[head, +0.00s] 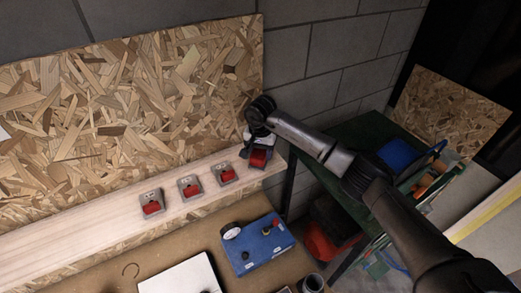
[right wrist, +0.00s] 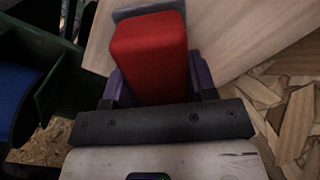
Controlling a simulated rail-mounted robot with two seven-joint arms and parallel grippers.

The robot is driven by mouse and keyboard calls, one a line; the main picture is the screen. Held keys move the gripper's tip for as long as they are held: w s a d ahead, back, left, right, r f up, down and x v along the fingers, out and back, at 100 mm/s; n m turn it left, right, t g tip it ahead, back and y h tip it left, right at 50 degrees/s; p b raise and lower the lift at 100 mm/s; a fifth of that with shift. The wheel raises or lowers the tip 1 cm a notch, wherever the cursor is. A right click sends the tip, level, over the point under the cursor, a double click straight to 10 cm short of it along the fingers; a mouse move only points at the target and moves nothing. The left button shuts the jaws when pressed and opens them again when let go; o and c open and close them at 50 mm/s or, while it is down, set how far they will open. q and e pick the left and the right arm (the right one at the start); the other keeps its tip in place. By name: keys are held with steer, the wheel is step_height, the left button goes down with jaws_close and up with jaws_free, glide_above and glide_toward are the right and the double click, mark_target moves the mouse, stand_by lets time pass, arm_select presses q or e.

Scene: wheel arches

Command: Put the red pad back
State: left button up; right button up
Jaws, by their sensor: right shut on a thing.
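My right gripper (head: 258,147) is over the right end of the pale wooden shelf (head: 75,222). It is shut on a red pad (head: 259,158). The right wrist view shows the red block (right wrist: 148,52) between the two purple-grey fingers of the gripper (right wrist: 158,85). A grey piece (right wrist: 140,11) shows at the pad's far end; I cannot tell whether the pad touches it or is seated in it. To the left, three grey holders with red pads stand in a row: the right one (head: 226,176), the middle one (head: 191,189) and the left one (head: 152,205). My left gripper is not in view.
A chipboard panel (head: 130,95) rises behind the shelf. A dark green table (head: 365,135) with a blue item (head: 397,155) stands right, beside my arm.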

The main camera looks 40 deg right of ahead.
steer(key=shift+f, duration=0.1)
steer(key=shift+f, duration=0.1)
steer(key=o, duration=1)
steer(key=shift+c, duration=0.2)
steer(key=shift+r, duration=0.2)
step_height(320, 180, up, 10)
steer(key=b, duration=0.3)
steer(key=shift+r, duration=1)
